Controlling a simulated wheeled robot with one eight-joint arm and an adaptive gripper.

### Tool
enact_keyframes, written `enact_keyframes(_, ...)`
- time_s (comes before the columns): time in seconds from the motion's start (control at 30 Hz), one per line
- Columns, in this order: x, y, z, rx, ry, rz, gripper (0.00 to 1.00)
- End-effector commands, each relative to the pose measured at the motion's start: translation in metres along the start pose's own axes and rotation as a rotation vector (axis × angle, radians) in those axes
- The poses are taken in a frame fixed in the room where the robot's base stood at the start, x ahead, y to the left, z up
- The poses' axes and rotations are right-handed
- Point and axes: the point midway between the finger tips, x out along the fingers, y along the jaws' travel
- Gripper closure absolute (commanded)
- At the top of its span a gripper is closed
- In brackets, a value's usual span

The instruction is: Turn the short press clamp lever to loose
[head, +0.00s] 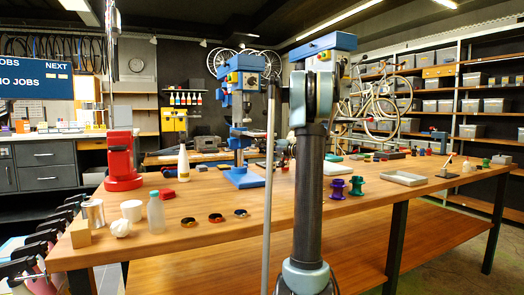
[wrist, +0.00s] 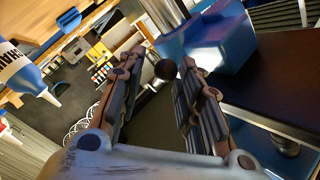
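In the wrist view my gripper (wrist: 160,68) is open, its two dark fingers well apart. A round black knob (wrist: 166,70) on a short silver rod shows between the fingertips in the picture. It looks like a press lever, but I cannot tell whether it is the short clamp lever or whether it touches a finger. A blue press body (wrist: 215,45) is just beyond the right finger, beside a silver column (wrist: 163,14). In the head view a blue press (head: 240,90) stands on the bench, and another blue press head (head: 325,45) is partly behind my arm. My gripper is hidden there.
The bench's front right is clear.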

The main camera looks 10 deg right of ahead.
Motion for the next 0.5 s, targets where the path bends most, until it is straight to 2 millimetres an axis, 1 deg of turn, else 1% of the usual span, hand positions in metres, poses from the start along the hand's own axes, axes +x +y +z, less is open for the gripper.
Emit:
enact_keyframes(0.03,0.007,0.0,0.0,0.0,-0.002,-0.001,0.68)
enact_keyframes(0.1,0.014,0.0,0.0,0.0,-0.001,-0.001,0.68)
enact_keyframes(0.2,0.021,0.0,0.0,0.0,0.0,0.0,0.68)
enact_keyframes(0.3,0.024,0.0,0.0,0.0,0.0,0.0,0.68)
enact_keyframes(0.5,0.025,0.0,0.0,0.0,0.0,0.0,0.68)
